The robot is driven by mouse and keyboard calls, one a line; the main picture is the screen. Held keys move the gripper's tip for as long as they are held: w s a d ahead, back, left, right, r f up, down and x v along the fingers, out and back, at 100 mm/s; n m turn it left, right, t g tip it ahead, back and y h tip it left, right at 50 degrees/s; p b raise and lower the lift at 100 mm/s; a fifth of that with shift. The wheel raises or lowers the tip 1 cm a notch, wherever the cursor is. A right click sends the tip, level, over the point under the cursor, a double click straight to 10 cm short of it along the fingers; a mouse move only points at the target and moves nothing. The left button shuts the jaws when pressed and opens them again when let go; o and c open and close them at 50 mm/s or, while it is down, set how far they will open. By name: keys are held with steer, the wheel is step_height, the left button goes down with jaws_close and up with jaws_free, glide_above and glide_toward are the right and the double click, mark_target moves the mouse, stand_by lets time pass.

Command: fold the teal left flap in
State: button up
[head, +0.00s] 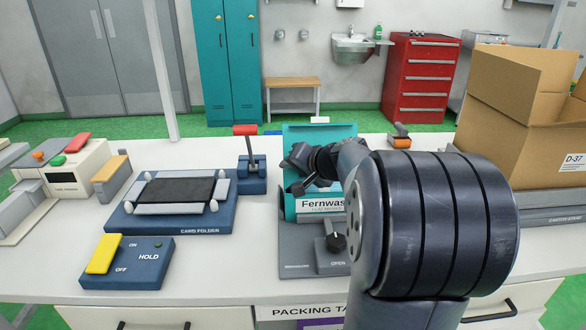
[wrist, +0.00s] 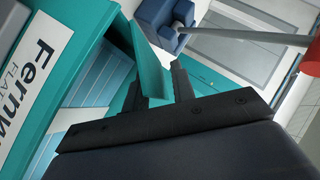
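The teal carton (head: 292,205) stands upright on a grey fixture, with a white label reading "Fernwas…" on its front. Its top is open, and light blue contents (wrist: 100,75) show inside in the wrist view. A narrow teal flap (wrist: 152,80) rises from the side nearest the blue lever base; I take it as the left flap. My gripper (head: 292,172) is at the carton's upper left. In the wrist view my gripper (wrist: 157,90) has its two dark fingers apart, with the flap between them. Contact is unclear. My arm hides the carton's right side in the head view.
A red-handled lever on a blue base (head: 251,172) stands just left of the carton. The card folder (head: 180,218) and HOLD switch box (head: 140,268) lie further left. A black knob (head: 336,241) is in front. A cardboard box (head: 530,130) stands at right.

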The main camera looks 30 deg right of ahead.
steer(key=shift+s, duration=0.1)
steer(key=p+v, duration=0.1)
steer(key=v, duration=0.9)
steer(key=shift+s+r, duration=0.2)
steer(key=shift+d+r, duration=0.1)
